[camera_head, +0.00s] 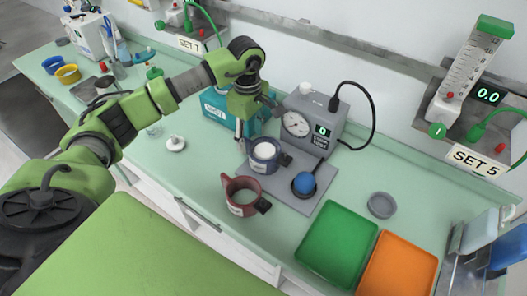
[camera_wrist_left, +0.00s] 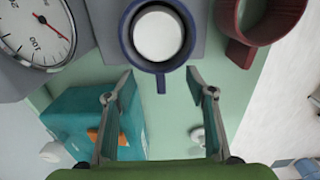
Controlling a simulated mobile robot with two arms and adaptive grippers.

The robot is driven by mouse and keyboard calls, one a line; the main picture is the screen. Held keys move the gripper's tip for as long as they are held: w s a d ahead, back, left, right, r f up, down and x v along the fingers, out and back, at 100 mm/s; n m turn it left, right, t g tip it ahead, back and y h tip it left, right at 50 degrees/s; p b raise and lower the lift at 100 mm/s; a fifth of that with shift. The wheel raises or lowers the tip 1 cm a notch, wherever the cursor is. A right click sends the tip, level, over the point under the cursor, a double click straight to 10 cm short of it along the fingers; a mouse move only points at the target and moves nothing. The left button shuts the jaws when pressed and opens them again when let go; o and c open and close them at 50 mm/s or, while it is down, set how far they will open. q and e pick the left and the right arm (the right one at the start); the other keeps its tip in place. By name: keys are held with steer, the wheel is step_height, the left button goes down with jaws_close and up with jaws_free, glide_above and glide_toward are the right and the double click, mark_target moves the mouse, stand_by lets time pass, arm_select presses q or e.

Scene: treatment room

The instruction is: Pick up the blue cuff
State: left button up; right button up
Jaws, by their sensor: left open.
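The blue cuff (camera_head: 252,161) is a dark blue ring around a white round piece, on the grey base plate beside the gauge box. In the left wrist view the blue cuff (camera_wrist_left: 158,66) is at the top middle, with a small tab pointing toward my fingers. My left gripper (camera_head: 256,121) is above and just behind the cuff. In the left wrist view my left gripper (camera_wrist_left: 160,76) is open, its fingertips apart on either side of the tab, with nothing held. My right gripper is not in view.
A dark red cuff (camera_head: 228,187) stands close in front. The gauge box (camera_head: 323,125), a blue bulb (camera_head: 304,183) and a teal box (camera_head: 214,108) crowd the spot. Green (camera_head: 338,245) and orange (camera_head: 398,268) trays lie to the right. The counter's left front is mostly clear.

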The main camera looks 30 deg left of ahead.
arm_select(q)
step_height(320, 180, down, 4)
steer(key=shift+r+p, duration=0.25)
steer(key=shift+p, duration=0.55)
steer(key=shift+f, duration=0.35)
jaws_close()
step_height(320, 180, up, 10)
steer(key=b, duration=0.3)
steer(key=shift+d, duration=0.1)
steer(key=shift+r+p, duration=0.35)
steer(key=shift+r, duration=0.4)
step_height(320, 180, up, 6)
steer(key=p, duration=0.4)
glide_above(250, 141)
steer(key=shift+d, duration=0.1)
